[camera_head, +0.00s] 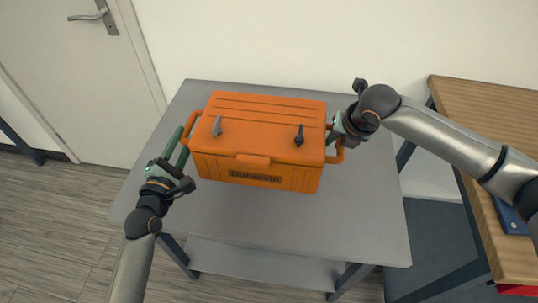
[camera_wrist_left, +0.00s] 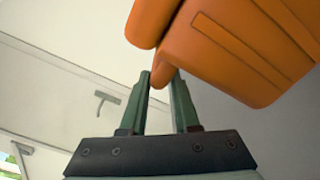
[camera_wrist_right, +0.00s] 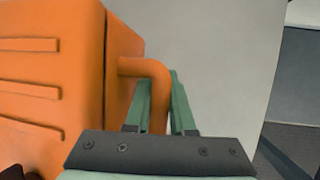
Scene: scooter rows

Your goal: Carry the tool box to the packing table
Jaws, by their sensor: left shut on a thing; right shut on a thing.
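The orange tool box (camera_head: 258,140) with a label on its front is at a grey table (camera_head: 290,222) in the head view. I cannot tell whether it rests on the top or is just above it. My left gripper (camera_head: 182,152) is shut on its left side handle; the left wrist view shows the tool box (camera_wrist_left: 235,50) above the green fingers (camera_wrist_left: 160,95). My right gripper (camera_head: 338,132) is shut on the right side handle; the right wrist view shows that handle (camera_wrist_right: 155,85) between the fingers (camera_wrist_right: 165,100). The lid is closed.
A wooden-topped table (camera_head: 480,110) stands at the right, with a blue item (camera_head: 510,217) on it and something red by its near edge. A white door (camera_head: 75,70) is at the back left. Wood floor (camera_head: 60,225) is clear at the left.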

